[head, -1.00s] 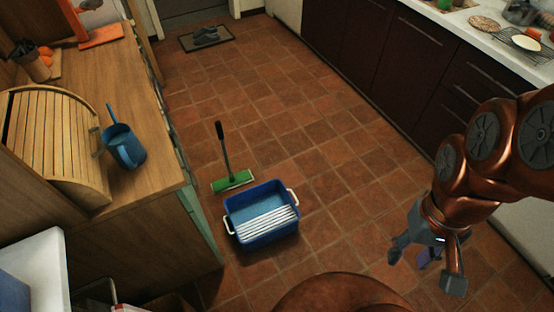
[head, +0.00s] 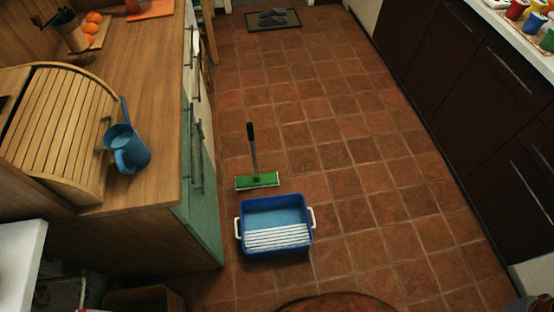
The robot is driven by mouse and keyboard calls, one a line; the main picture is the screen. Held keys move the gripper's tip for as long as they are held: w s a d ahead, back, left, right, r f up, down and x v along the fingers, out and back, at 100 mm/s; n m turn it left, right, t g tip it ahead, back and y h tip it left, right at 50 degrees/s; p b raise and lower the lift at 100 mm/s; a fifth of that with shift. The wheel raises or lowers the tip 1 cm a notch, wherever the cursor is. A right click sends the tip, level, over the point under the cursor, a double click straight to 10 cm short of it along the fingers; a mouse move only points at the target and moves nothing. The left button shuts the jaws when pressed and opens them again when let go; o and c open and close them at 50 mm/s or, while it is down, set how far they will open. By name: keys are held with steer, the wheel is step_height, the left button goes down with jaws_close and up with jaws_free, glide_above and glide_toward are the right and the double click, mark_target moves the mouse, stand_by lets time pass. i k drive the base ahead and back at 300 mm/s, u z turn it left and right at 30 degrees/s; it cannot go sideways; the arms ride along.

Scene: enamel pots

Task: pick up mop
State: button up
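The mop has a black handle and a flat green head (head: 258,181) with a pale lower edge. The head rests on the tiled floor, just beyond a blue bucket (head: 275,247). The handle (head: 252,146) rises from the head and tilts slightly left in the picture; nothing is seen holding it. The bucket has white side handles and a white slatted insert across its near half. Only a small grey piece of what looks like my gripper (head: 533,306) shows at the bottom right corner, far from the mop. Its fingers are cut off, so its opening is hidden.
A wooden counter (head: 150,60) with a blue jug (head: 129,150) and a slatted bread box (head: 57,130) stands left of the mop. Dark cabinets (head: 440,60) line the right. The tiled floor (head: 370,180) between is clear. A mat with shoes (head: 272,18) lies far back.

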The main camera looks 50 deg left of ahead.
mark_target(256, 180)
steer(key=u, duration=0.05)
steer(key=i, duration=2.2)
steer(key=u, duration=2.45)
steer(key=i, duration=1.3)
steer(key=u, duration=3)
